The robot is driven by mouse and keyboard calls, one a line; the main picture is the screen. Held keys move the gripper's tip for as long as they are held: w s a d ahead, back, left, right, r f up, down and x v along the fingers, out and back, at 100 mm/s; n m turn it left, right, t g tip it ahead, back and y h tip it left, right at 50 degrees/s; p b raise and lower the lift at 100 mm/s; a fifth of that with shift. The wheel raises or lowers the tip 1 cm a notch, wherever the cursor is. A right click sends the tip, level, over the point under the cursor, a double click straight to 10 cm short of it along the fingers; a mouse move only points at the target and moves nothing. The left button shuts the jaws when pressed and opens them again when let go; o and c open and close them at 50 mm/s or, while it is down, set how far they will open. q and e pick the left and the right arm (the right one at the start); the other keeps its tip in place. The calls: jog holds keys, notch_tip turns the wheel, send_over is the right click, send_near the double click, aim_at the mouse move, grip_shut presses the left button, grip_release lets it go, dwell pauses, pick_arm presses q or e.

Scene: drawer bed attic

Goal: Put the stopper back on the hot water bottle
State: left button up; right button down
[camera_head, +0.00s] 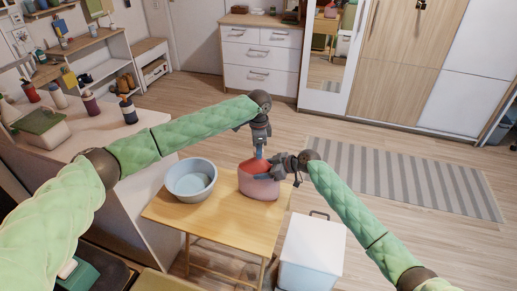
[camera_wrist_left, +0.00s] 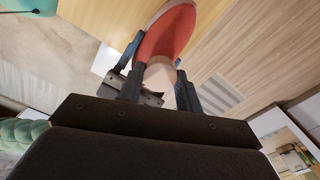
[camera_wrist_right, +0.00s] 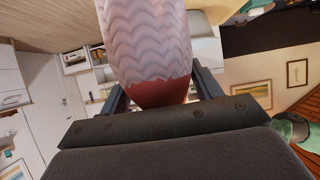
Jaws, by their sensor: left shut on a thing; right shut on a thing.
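The hot water bottle (camera_head: 259,187) stands upright on the small wooden table, with a pink cover and a red top. In the right wrist view its pale knitted cover (camera_wrist_right: 147,40) and red part (camera_wrist_right: 162,92) lie between the fingers. My right gripper (camera_head: 264,168) is shut on the bottle near its top. My left gripper (camera_head: 260,155) points down just above the bottle's top, shut on a small pale piece (camera_wrist_left: 160,74), which looks like the stopper. The bottle's red part (camera_wrist_left: 170,30) shows close beyond it. I cannot tell whether stopper and mouth touch.
A blue-grey basin (camera_head: 191,181) stands on the wooden table (camera_head: 225,230), left of the bottle. A white lidded bin (camera_head: 312,250) stands right of the table. A white counter (camera_head: 90,140) with several bottles is at left. A striped rug (camera_head: 400,178) lies on open floor at right.

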pick_arm(q)
jog(key=o, duration=1.2)
jog(key=shift+c, duration=0.2)
jog(key=shift+r, duration=0.1)
notch_tip(320, 180, up, 12)
jog(key=shift+w, duration=0.1)
pick_arm(e)
jog(key=shift+c, duration=1.2)
grip_release()
